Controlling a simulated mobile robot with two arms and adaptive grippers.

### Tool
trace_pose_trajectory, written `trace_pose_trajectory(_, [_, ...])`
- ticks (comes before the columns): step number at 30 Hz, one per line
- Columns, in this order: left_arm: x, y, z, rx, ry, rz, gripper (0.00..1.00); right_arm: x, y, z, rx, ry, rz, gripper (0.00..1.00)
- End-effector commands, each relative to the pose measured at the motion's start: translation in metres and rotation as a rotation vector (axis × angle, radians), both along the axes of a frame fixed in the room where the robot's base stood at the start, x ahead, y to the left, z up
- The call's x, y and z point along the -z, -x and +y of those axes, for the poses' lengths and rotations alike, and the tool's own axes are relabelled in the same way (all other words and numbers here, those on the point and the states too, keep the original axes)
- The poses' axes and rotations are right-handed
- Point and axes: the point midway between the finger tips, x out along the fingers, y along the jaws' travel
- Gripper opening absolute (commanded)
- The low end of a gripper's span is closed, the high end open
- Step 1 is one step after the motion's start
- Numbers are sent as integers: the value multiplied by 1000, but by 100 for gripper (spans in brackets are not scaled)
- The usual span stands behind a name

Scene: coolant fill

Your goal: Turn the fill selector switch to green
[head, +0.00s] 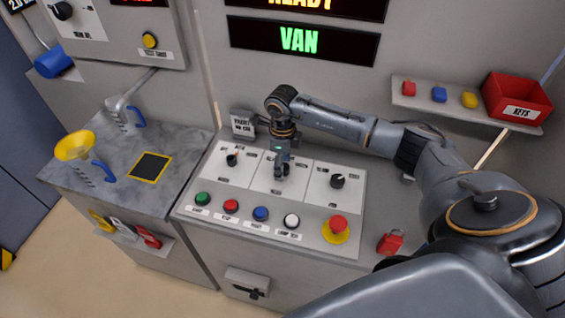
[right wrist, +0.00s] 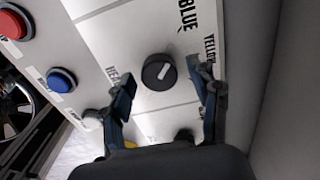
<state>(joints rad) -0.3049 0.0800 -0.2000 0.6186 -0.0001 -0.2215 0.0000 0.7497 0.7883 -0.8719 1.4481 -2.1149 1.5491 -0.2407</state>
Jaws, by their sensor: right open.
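A dark round selector knob (right wrist: 159,72) with a white pointer line sits on a white panel in the right wrist view. The line slants toward the upper right. The labels BLUE (right wrist: 188,14) and YELLOW (right wrist: 209,55) are readable around it; another label is partly covered by a finger. My right gripper (right wrist: 166,98) is open, its fingers on either side below the knob, not closed on it. In the head view my right gripper (head: 282,172) points down over the middle of the control panel (head: 310,169), hiding the knob there. My left gripper is not in view.
Other knobs stand left (head: 232,160) and right (head: 337,181) of the gripper. A button row and red emergency stop (head: 338,224) line the panel's front. A red padlock (head: 390,242) lies at right. A shelf (head: 460,110) holds a red bin (head: 516,98). A display (head: 300,41) reads VAN.

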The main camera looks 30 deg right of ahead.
Motion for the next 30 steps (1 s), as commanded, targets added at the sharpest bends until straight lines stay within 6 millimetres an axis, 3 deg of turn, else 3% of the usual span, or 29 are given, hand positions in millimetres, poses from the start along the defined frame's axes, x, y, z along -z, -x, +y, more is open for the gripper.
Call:
trace_pose_trajectory(1, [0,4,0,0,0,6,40,0,0,0,0,0,0,61])
trace_pose_trajectory(9, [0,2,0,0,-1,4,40,0,0,0,0,-1,-1,6])
trace_pose_trajectory(20, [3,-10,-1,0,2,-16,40,0,0,0,45,-1,-1,6])
trace_pose_trajectory(30, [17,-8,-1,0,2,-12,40,2,0,1,279,-2,-2,6])
